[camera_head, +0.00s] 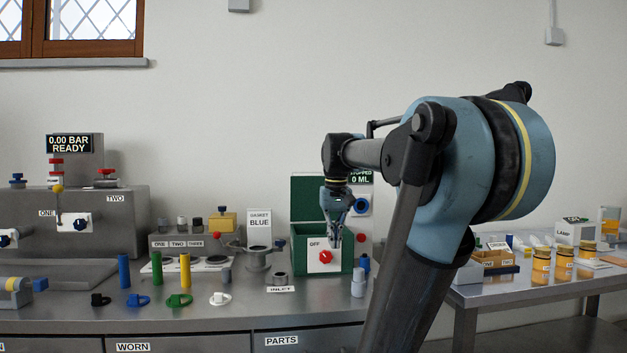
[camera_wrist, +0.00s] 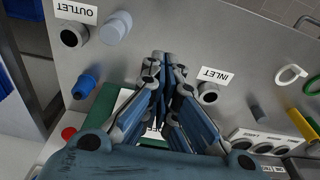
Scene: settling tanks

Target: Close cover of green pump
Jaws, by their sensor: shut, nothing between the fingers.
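The green pump (camera_head: 300,263) is a green box on the steel bench, with a white OFF panel and a red knob (camera_head: 325,257) on its front. Its green cover (camera_head: 304,188) stands raised upright at the back, so the pump is open. My gripper (camera_head: 335,243) points down, shut and empty, and overlaps the pump's front panel in the head view. I cannot tell its exact distance from the panel. The cover cannot be made out there.
An INLET port (camera_head: 280,279) stands on the bench before the pump, and an OUTLET port (camera_wrist: 73,35) also shows. A grey funnel-like stand (camera_head: 259,257) is left of the pump. A display (camera_head: 360,178) stands behind it at right.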

